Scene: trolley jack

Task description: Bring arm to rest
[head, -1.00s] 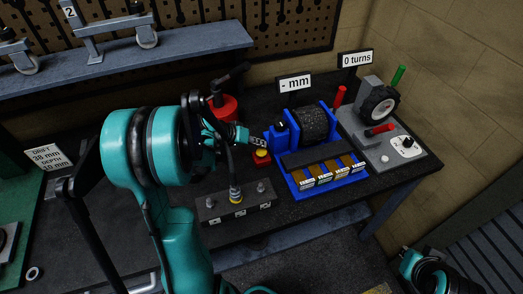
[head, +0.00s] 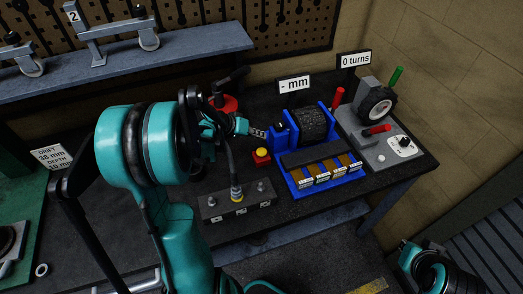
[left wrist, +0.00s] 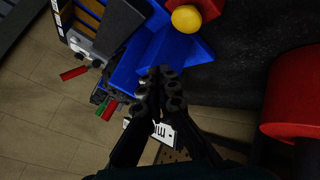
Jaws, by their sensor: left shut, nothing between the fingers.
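My left arm (head: 150,145) is teal and black and reaches in over the dark bench. Its gripper (head: 258,132) is in front of the blue stand with a black roll (head: 314,124), just above the yellow-topped red button (head: 261,155). In the left wrist view the black fingertips (left wrist: 160,84) are together with nothing between them, and the blue stand (left wrist: 145,65) lies beyond them. I cannot tell from these views whether the fingertips touch it. Part of my other arm shows at the lower right; its gripper is not visible.
A red container (head: 226,103) stands close behind the left gripper, partly hidden. A grey block with connectors (head: 237,205) is in front. The grey device with a wheel (head: 380,140) stands right. A grey shelf (head: 120,70) spans the back left. Bare bench (head: 270,225) lies near the front edge.

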